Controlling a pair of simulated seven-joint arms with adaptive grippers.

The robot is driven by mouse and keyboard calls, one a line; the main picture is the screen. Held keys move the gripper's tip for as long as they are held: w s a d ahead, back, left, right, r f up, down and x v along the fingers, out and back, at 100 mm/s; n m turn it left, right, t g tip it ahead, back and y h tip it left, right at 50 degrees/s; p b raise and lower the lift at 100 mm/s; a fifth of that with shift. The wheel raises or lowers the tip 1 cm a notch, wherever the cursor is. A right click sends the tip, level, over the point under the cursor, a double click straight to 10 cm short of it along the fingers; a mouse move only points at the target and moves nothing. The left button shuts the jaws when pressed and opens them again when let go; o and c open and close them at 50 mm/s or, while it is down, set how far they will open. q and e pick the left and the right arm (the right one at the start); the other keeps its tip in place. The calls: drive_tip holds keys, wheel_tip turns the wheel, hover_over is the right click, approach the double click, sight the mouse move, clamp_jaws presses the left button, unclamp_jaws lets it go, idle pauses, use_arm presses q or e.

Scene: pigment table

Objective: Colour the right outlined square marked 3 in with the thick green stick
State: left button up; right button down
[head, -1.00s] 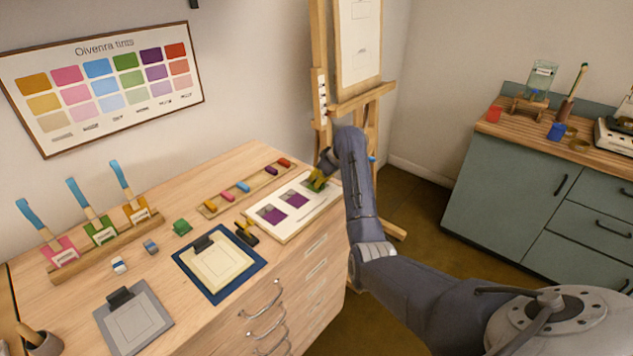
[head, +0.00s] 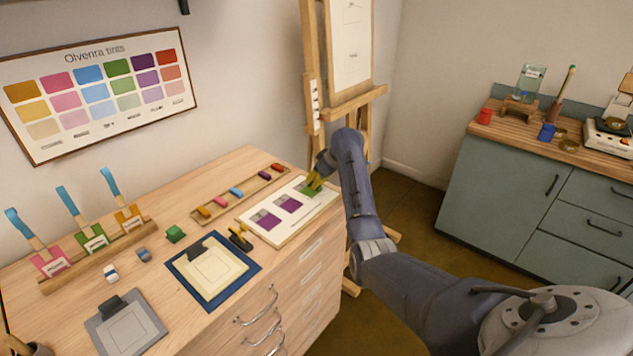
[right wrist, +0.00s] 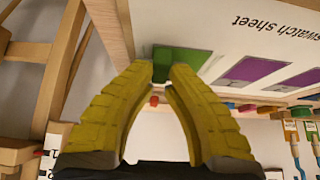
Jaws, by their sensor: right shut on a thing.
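The white swatch sheet (head: 262,233) lies at the right end of the wooden table. Its left square (head: 268,223) and middle square (head: 290,203) are filled purple with a pale corner. Green shows at the right square (head: 310,190). My right gripper (head: 314,183) is over this square, its yellow fingers shut on the thick green stick (right wrist: 163,61). In the right wrist view the green lies at the fingertips (right wrist: 163,75); stick and coloured paper are hard to separate, and the square's mark is hidden. My left gripper is not in view.
A tray (head: 228,208) of coloured sticks lies behind the sheet. A green block (head: 176,233), a black-and-yellow tool (head: 240,238) and a blue mat (head: 182,273) lie to the left. An easel (head: 310,120) stands behind the table's right end.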

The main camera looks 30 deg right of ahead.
sight(302, 193)
drive_tip(key=shift+s+a, duration=0.2)
drive_tip(key=shift+a, duration=0.35)
drive_tip(key=shift+s+a, duration=0.15)
drive_tip(key=shift+a, duration=0.35)
drive_tip(key=shift+a, duration=0.1)
drive_tip(key=shift+s+a+f, duration=0.1)
drive_tip(key=shift+s+a, duration=0.15)
drive_tip(key=shift+a, duration=0.35)
drive_tip(key=shift+s+a+f, duration=0.1)
drive_tip(key=shift+s+a, duration=0.1)
drive_tip(key=shift+a, duration=0.35)
drive_tip(key=shift+r, duration=0.1)
wheel_tip(302, 193, up, 7)
